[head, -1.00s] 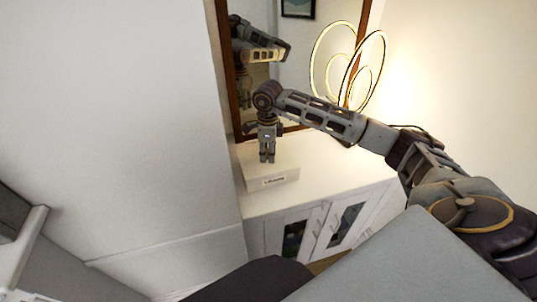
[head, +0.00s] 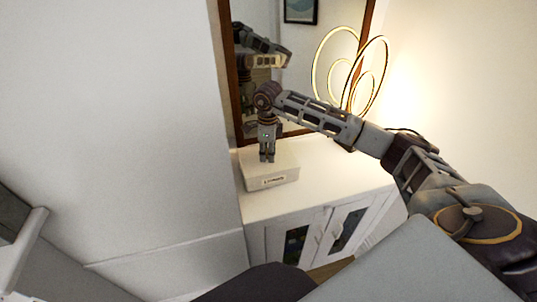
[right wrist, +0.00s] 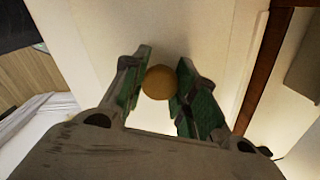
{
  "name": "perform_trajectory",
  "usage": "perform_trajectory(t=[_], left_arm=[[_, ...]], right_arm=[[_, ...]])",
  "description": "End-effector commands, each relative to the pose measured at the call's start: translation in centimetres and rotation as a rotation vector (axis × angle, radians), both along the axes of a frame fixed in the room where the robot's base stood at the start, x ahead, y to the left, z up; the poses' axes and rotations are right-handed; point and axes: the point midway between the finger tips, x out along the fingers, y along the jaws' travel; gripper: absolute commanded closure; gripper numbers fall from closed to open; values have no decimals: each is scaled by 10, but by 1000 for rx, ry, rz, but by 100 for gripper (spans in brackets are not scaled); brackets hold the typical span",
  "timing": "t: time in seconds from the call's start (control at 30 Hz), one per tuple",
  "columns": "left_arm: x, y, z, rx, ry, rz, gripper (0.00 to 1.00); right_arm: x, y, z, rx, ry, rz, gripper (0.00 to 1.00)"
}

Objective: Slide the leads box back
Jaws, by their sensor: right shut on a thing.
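The leads box (head: 282,181) is a low white box with a small dark label on its front. It sits on the white cabinet top (head: 335,184), close to the wall at the left and just before the mirror. My right gripper (head: 267,159) points down over the box top. In the right wrist view its green-padded fingers (right wrist: 158,88) are shut on a round tan knob (right wrist: 158,82). The box's own top around the knob looks plain white there. My left gripper is not in view.
A brown-framed mirror (head: 228,80) stands behind the box and reflects my arm. A lit ring lamp (head: 372,75) stands at the back right. The cabinet top right of the box is bare. A plain white wall (head: 120,120) rises at the left.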

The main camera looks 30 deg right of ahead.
Motion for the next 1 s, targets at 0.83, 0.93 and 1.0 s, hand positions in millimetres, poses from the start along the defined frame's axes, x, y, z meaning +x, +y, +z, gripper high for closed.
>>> perform_trajectory(t=[0.83,0.93,1.0], left_arm=[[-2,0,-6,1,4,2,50],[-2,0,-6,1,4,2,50],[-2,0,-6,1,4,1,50]], right_arm=[[20,-5,0,0,-1,-1,96],[23,-5,0,0,-1,0,96],[24,-5,0,0,-1,1,96]])
